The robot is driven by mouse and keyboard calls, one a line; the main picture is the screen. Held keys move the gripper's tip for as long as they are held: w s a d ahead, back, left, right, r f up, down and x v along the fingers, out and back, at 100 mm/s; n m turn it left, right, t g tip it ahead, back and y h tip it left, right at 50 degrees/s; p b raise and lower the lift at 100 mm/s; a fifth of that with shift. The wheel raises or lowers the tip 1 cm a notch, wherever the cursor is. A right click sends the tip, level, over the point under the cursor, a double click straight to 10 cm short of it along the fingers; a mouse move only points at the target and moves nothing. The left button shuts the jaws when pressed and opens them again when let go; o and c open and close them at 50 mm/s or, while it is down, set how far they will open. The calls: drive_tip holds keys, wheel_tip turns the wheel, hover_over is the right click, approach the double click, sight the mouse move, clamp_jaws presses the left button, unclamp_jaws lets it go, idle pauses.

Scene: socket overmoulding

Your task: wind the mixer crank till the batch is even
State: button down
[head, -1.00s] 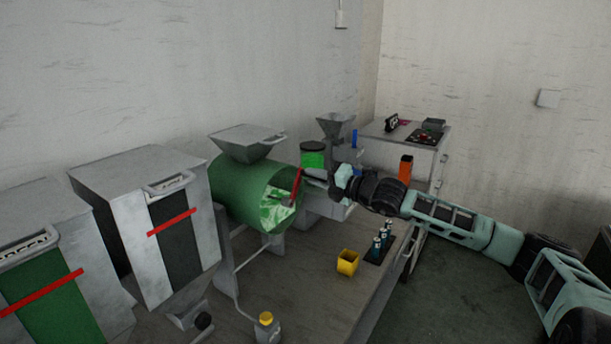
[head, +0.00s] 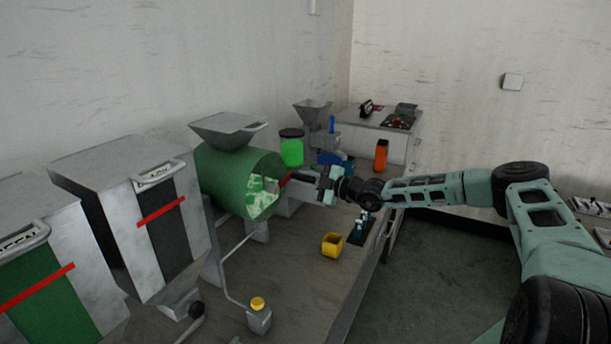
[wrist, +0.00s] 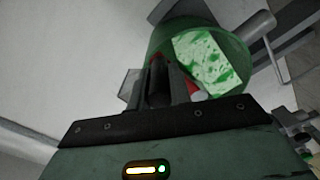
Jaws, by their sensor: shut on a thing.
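The mixer is a green drum (head: 222,176) with a grey hopper on top. Its end window shows the batch (head: 263,194), white with green patches, mottled and not even; it also shows in the wrist view (wrist: 208,62). The red crank (head: 286,180) is at the drum's right end, mostly hidden by my gripper; a red part of it shows beside the fingers in the wrist view (wrist: 193,89). My gripper (head: 318,182) is at the drum's right end, shut on the crank's handle. The fingers (wrist: 160,85) hide most of the grip.
A yellow cup (head: 332,245) and a small yellow-capped bottle (head: 259,316) stand on the bench in front. A green jar (head: 291,149), a grey funnel machine (head: 313,112) and an orange container (head: 381,155) stand behind. Grey hoppers (head: 110,215) fill the left.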

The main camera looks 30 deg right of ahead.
drive_tip(key=shift+f+m, duration=0.8)
drive_tip(key=shift+m, duration=0.1)
drive_tip(key=shift+s+a+f+b, duration=0.15)
drive_tip(key=shift+f+b, duration=0.1)
drive_tip(key=shift+f, duration=0.3)
drive_tip(key=shift+s+a+f+b, duration=0.1)
drive_tip(key=shift+a+f+b, duration=0.15)
drive_tip(key=shift+f, duration=0.35)
drive_tip(key=shift+s+a+f+b, duration=0.1)
drive_tip(key=shift+f+b, duration=0.2)
drive_tip(key=shift+f, duration=0.25)
drive_tip(key=c, duration=1.3)
unclamp_jaws()
drive_tip(key=shift+a, duration=0.1)
